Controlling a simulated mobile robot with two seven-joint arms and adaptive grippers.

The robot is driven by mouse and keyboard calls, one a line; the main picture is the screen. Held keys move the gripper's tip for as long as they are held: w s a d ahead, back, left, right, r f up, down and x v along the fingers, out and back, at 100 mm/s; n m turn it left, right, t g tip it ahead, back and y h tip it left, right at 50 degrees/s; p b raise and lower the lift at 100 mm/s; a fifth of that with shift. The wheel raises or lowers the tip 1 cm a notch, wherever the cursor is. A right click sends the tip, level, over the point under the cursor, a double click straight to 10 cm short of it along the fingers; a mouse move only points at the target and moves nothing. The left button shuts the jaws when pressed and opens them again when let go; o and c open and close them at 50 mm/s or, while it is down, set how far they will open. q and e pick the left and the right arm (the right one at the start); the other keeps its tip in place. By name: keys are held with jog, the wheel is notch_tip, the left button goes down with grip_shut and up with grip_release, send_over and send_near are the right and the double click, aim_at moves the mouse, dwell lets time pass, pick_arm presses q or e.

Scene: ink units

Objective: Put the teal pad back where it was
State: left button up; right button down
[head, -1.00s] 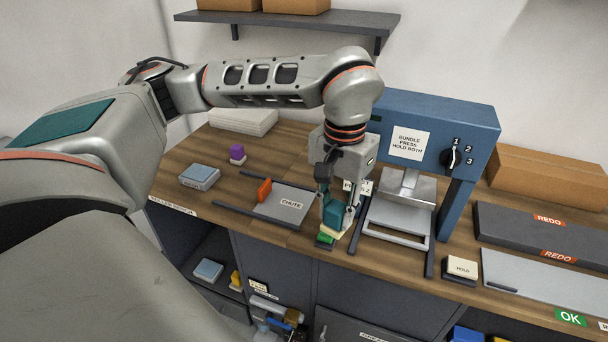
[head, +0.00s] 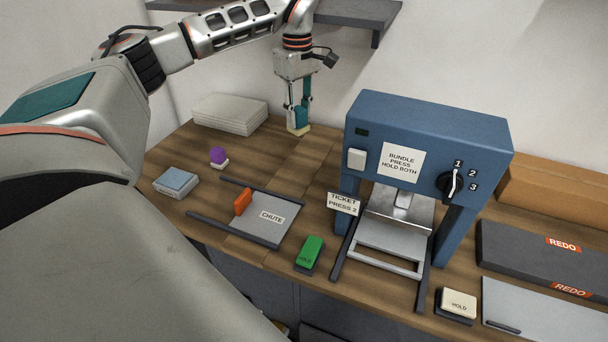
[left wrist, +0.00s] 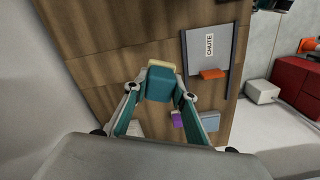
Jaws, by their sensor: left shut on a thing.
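The teal pad (head: 301,117) has a cream base (head: 298,130) and hangs upright, base down, in my left gripper (head: 299,110). The gripper is shut on it over the back of the wooden bench, between the paper stack and the blue press. The pad (left wrist: 158,86) also shows between the fingers in the left wrist view. I cannot tell whether its base touches the bench or is a little above it. My right gripper is not in view.
White stacked sheets (head: 230,113) sit behind.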

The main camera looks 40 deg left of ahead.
pick_arm(q)
notch_tip(320, 180, down, 19)
jog(key=shift+s+f, duration=0.1)
dwell(0.4)
jog(key=shift+f, duration=0.15)
jog(key=o, duration=1)
notch_tip(320, 180, up, 12)
jog(key=shift+r, duration=0.15)
dwell(0.4)
